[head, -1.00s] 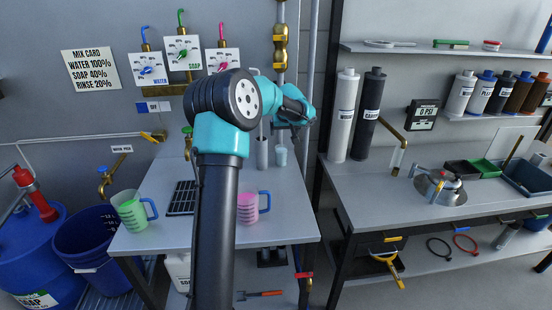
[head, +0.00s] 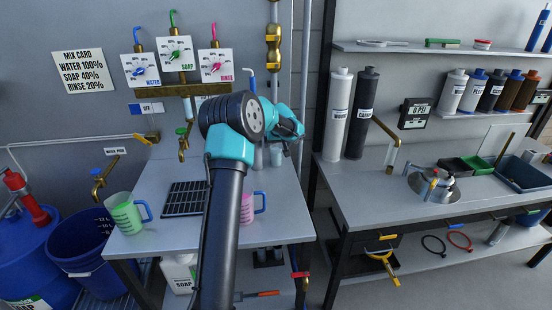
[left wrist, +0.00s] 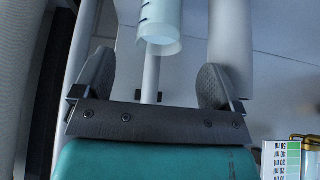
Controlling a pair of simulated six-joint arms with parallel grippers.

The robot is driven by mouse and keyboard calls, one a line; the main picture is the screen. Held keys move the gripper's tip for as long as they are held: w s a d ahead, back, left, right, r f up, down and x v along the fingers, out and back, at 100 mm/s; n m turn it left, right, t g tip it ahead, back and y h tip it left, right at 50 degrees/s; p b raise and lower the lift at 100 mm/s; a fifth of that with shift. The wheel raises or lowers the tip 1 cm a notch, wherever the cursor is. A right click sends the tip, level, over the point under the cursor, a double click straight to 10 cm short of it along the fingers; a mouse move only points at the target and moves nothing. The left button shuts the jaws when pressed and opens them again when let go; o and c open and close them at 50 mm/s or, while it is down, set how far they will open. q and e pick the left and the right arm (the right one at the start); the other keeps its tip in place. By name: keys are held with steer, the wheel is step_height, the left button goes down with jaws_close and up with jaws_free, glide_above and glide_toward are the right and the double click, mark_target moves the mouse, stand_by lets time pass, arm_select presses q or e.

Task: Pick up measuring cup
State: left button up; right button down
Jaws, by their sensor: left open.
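A green measuring cup (head: 125,213) with a blue handle stands upright at the left front of the left table. A pink measuring cup (head: 247,208) with a blue handle stands near the table's middle, partly hidden behind my left arm. A small pale-blue vessel (head: 277,156) stands farther back. In the left wrist view my left gripper (left wrist: 158,78) is open, fingers apart. A pale translucent tube-like vessel (left wrist: 160,25) shows beyond and between the fingers, apart from both. In the head view my fingers are hidden behind the wrist. My right gripper is not seen.
A dark rack (head: 184,199) lies between the two cups. Brass taps hang at the back, under the dial panels (head: 175,53). Dark and white canisters (head: 361,115) stand on the right bench (head: 375,185). A blue bucket (head: 83,240) stands left of the table.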

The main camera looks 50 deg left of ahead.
mark_target(276, 156)
arm_select(q)
steer(key=shift+x, duration=1)
steer(key=shift+x, duration=2.9)
steer(key=shift+c, duration=0.3)
steer(key=c, duration=1.1)
steer(key=shift+c, duration=0.2)
steer(key=shift+r, duration=0.35)
